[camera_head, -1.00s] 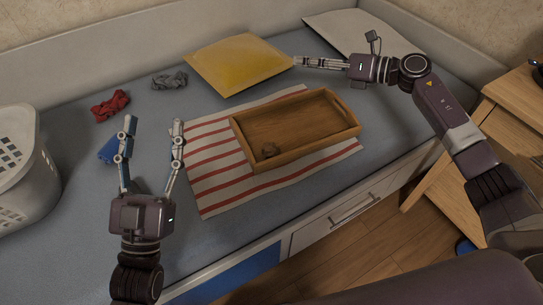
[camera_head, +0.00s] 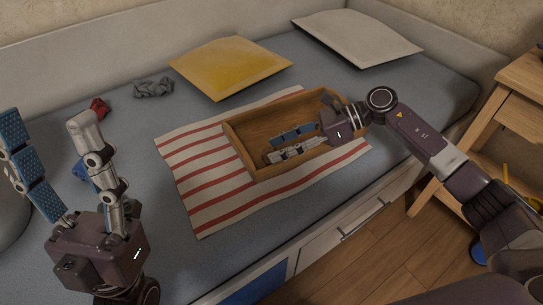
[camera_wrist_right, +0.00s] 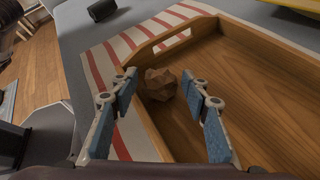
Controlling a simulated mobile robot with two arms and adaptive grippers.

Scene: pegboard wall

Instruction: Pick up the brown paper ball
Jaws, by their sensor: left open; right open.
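The brown paper ball (camera_wrist_right: 160,86) lies in the near left corner of the wooden tray (camera_head: 238,151). In the right wrist view it shows between the fingertips of my open right gripper (camera_wrist_right: 159,78), close to the tray's wall (camera_wrist_right: 150,128). In the head view my right gripper (camera_head: 275,145) reaches low over the tray from the right, and its fingers hide the ball. I cannot tell whether the fingers touch the ball. My left gripper (camera_head: 46,128) is open and empty over the left part of the bed, far from the tray.
The tray stands on a red-and-white striped cloth (camera_head: 205,205) on the grey bed (camera_head: 170,262). A yellow cushion (camera_head: 230,66) and a white pillow (camera_head: 357,38) lie behind. A grey cloth (camera_head: 153,88) and a red cloth (camera_head: 100,106) lie at left. A wooden stand (camera_head: 520,90) is at right.

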